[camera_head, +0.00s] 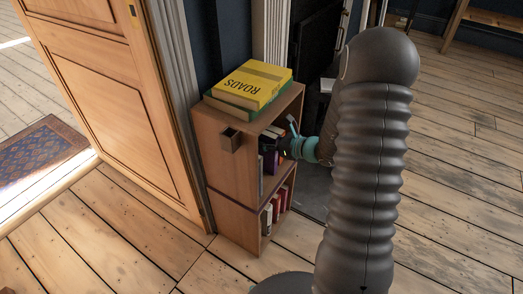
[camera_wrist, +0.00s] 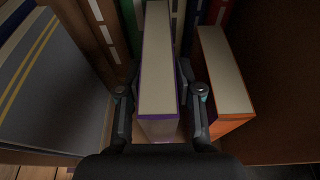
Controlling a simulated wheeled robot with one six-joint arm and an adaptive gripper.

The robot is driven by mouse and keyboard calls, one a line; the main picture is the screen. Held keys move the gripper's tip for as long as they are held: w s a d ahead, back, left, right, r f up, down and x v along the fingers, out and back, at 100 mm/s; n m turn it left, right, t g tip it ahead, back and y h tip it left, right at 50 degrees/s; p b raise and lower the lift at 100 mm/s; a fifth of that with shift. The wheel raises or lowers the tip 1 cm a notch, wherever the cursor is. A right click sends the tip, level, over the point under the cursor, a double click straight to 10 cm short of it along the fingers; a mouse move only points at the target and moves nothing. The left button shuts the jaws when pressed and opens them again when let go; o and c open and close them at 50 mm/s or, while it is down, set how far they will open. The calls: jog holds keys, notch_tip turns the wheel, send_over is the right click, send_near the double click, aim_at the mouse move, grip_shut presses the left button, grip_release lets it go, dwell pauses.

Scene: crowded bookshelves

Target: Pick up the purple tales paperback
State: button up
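The purple paperback (camera_wrist: 158,65) stands upright in the shelf, its pale page edges facing the wrist camera and purple cover edges along both sides. My gripper (camera_wrist: 160,92) is around it in the wrist view, one finger on each side. Narrow dark gaps seem to show between the fingers and the covers, so the fingers look open; contact deeper in is hidden. In the head view my gripper (camera_head: 287,146) is at the upper opening of the small bookcase (camera_head: 228,174), and a purple spine (camera_head: 269,162) shows beside it.
An orange-covered book (camera_wrist: 226,80) stands close to the right finger. Brown, green and red books stand behind, and a grey book with yellow stripes (camera_wrist: 40,75) is at left. Floor is clear at right.

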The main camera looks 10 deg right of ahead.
grip_shut()
jog(key=shift+d+r, duration=0.1)
jog(key=shift+r, duration=0.75)
jog(key=s+d, duration=1.2)
jog(key=shift+s+d, duration=0.3)
jog(key=shift+s, duration=0.1)
